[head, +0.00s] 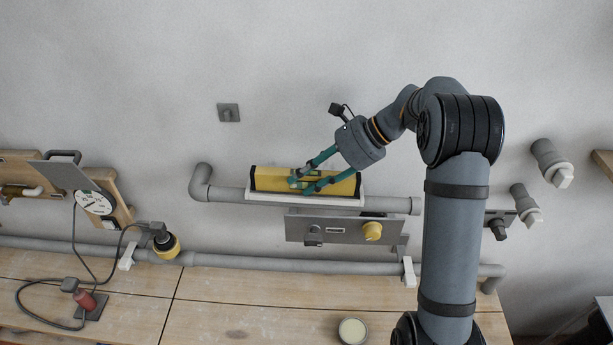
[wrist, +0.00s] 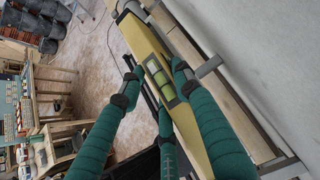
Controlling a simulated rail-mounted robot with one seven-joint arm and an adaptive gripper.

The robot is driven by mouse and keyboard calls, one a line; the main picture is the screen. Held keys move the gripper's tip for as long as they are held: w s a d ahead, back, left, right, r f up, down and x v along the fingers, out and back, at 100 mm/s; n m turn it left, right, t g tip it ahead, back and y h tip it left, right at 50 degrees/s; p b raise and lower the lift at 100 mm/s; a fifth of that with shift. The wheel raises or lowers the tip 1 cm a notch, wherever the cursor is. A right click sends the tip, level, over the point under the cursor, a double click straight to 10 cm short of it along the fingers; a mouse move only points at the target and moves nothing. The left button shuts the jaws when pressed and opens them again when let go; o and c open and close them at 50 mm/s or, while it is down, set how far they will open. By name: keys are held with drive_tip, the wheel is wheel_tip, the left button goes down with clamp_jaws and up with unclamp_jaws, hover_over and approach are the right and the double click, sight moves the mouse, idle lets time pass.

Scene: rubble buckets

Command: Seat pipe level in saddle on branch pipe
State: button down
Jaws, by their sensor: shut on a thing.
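The pipe level is a long yellow bar (head: 272,180) with dark ends. In the head view it lies along the white saddle (head: 325,202) on the grey branch pipe (head: 228,194), and looks roughly parallel to it. Whether it rests fully on the saddle or sits slightly above it, I cannot tell. My gripper (head: 300,184), with green fingers, is shut on the level near its middle. In the wrist view the yellow level (wrist: 138,40) runs between the fingers, its green vial window in sight. The fingers hide part of the level.
A grey panel with a yellow knob (head: 372,231) is just below the branch pipe. A longer grey pipe (head: 290,262) runs along the wooden bench (head: 240,318). A gauge (head: 94,202) and cables are at left. A round pale tin (head: 352,331) stands at the front. Valves stick out at right.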

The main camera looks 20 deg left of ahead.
drive_tip(key=shift+f, duration=0.4)
drive_tip(key=c, duration=1.2)
unclamp_jaws()
drive_tip(key=shift+v, duration=4.05)
